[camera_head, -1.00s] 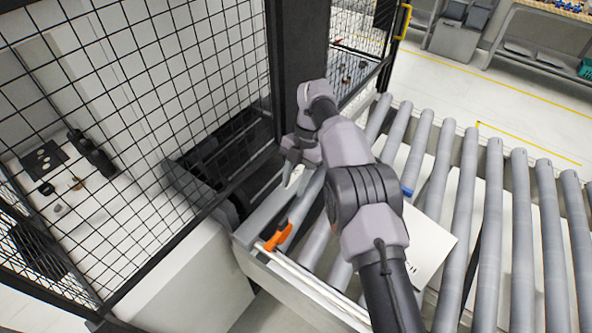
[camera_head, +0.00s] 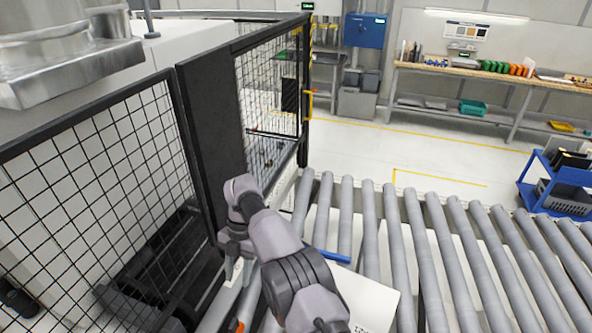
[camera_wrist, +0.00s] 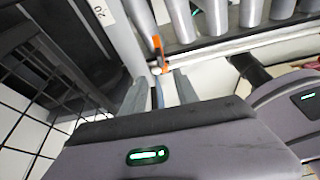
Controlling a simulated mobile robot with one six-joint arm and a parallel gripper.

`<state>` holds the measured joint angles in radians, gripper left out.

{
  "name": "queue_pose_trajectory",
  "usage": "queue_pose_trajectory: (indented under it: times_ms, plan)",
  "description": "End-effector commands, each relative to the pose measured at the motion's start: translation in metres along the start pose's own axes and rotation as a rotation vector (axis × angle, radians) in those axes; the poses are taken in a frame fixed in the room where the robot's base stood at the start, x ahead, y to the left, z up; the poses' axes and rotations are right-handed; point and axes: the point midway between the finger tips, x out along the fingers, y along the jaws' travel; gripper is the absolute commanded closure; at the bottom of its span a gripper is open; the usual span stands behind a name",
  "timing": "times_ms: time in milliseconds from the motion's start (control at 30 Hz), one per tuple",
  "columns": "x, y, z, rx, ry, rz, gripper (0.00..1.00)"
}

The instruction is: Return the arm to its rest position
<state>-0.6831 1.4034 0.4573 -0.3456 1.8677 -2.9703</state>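My arm (camera_head: 290,275) reaches out over the left end of the roller conveyor, bent at the elbow. My gripper (camera_head: 236,268) hangs low at its far end, beside the black mesh fence. In the wrist view, the two fingers of my gripper (camera_wrist: 160,84) stand apart with a gap between them.
The mesh fence (camera_head: 100,160) and its dark post (camera_head: 210,120) stand close left of my arm. A white panel (camera_head: 366,300) and a blue strip (camera_head: 328,256) lie on the conveyor rollers (camera_head: 420,240). A blue cart (camera_head: 560,185) and a workbench (camera_head: 480,75) stand farther back, with open floor between.

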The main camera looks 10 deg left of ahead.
Motion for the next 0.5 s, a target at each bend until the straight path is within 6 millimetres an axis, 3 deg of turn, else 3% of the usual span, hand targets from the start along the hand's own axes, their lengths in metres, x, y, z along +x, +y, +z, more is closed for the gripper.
queue_pose_trajectory:
  times_ms: [133,233,300,400,500]
  plan:
    - [-0.045,-0.03,0.028,0.333,-0.059,0.084,0.64]
    - [-0.085,-0.074,0.037,0.68,-0.095,0.177,0.64]
    - [-0.107,-0.11,0.034,0.925,-0.107,0.253,0.64]
    - [-0.125,-0.165,0.02,1.271,-0.107,0.372,0.64]
    - [-0.125,-0.222,-0.003,1.616,-0.08,0.506,0.64]
